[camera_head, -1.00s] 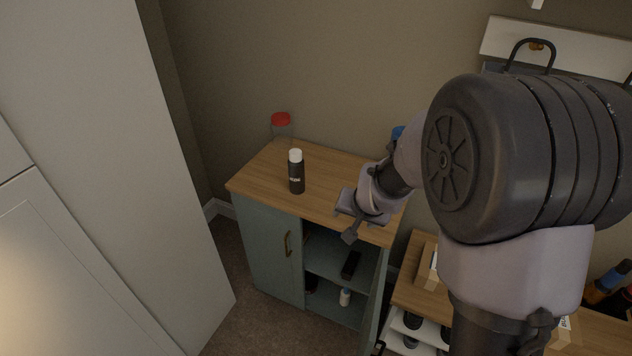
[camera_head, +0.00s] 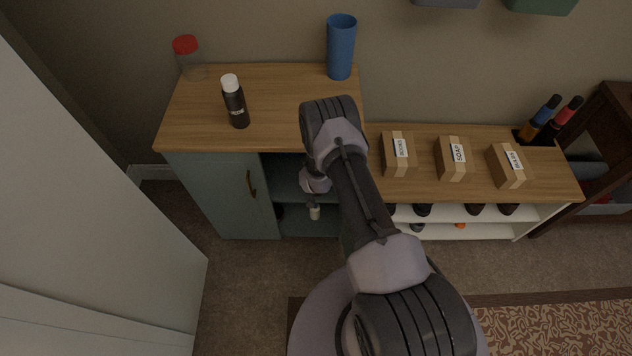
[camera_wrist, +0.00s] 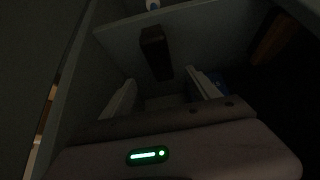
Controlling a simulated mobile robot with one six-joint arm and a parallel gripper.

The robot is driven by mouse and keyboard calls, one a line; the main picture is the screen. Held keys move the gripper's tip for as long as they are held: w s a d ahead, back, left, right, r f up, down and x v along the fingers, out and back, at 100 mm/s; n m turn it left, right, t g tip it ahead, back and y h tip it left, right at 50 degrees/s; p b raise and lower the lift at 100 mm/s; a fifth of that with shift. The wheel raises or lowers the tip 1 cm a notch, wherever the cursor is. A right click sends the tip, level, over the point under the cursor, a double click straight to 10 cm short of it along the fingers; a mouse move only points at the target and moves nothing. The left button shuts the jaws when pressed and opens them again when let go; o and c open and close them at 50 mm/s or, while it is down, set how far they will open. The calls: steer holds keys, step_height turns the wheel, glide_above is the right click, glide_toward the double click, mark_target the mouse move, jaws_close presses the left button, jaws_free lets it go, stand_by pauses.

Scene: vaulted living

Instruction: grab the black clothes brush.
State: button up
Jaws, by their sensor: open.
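In the wrist view, a dark, block-shaped object that looks like the black clothes brush (camera_wrist: 156,53) lies on a grey-green shelf (camera_wrist: 120,42) inside the cabinet. My gripper (camera_wrist: 163,90) is open, its two pale fingers apart. The brush is ahead of the fingers and roughly in line with the gap between them; nothing is held. The picture is dark, so the exact distance is hard to judge. In the head view, my arm reaches to the cabinet's open side and hides the brush and most of the gripper.
The cabinet (camera_head: 210,190) has a wooden top with a dark white-capped bottle (camera_head: 236,103), a red-lidded jar (camera_head: 191,60) and a blue cup (camera_head: 341,48). A small pale bottle (camera_head: 314,212) stands low inside. A bench with boxes (camera_head: 452,160) is to the right.

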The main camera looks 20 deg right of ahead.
steer(key=b+x, duration=0.2)
steer(key=x, duration=0.3)
steer(key=shift+a+f, duration=0.1)
steer(key=b+x, duration=0.3)
steer(key=x, duration=0.1)
steer(key=shift+f+b, duration=0.35)
steer(key=shift+f, duration=0.05)
steer(key=shift+w, duration=0.2)
steer(key=shift+r, duration=0.1)
jaws_close()
